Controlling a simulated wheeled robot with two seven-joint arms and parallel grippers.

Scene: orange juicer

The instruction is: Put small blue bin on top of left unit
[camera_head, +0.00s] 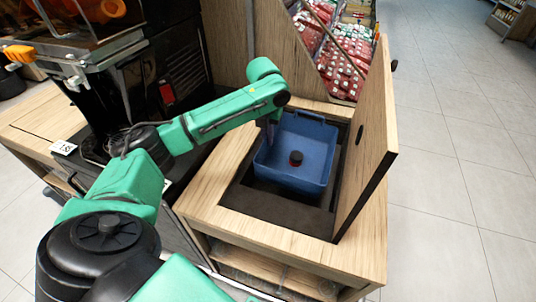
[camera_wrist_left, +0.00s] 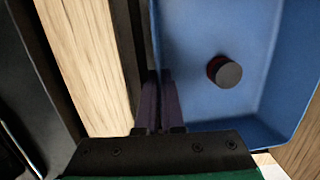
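The small blue bin (camera_head: 311,140) is in the square recess of the wooden unit at right, with a small black-and-red round piece (camera_head: 296,158) inside it. In the left wrist view the bin (camera_wrist_left: 205,115) fills the right half, and the round piece (camera_wrist_left: 226,72) shows on its floor. My left gripper (camera_head: 270,128) reaches down at the bin's left wall. Its dark fingers (camera_wrist_left: 160,95) are close together with the wall's edge between them. Whether the bin rests on the recess floor or hangs just above it, I cannot tell. My right gripper is out of view.
A raised wooden lid (camera_head: 366,140) stands along the recess's right side. The wooden unit's top (camera_head: 215,195) frames the recess. A dark machine (camera_head: 175,70) stands on the left unit (camera_head: 45,120). Shelves of red-capped goods (camera_head: 342,72) are behind. Open tiled floor lies right.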

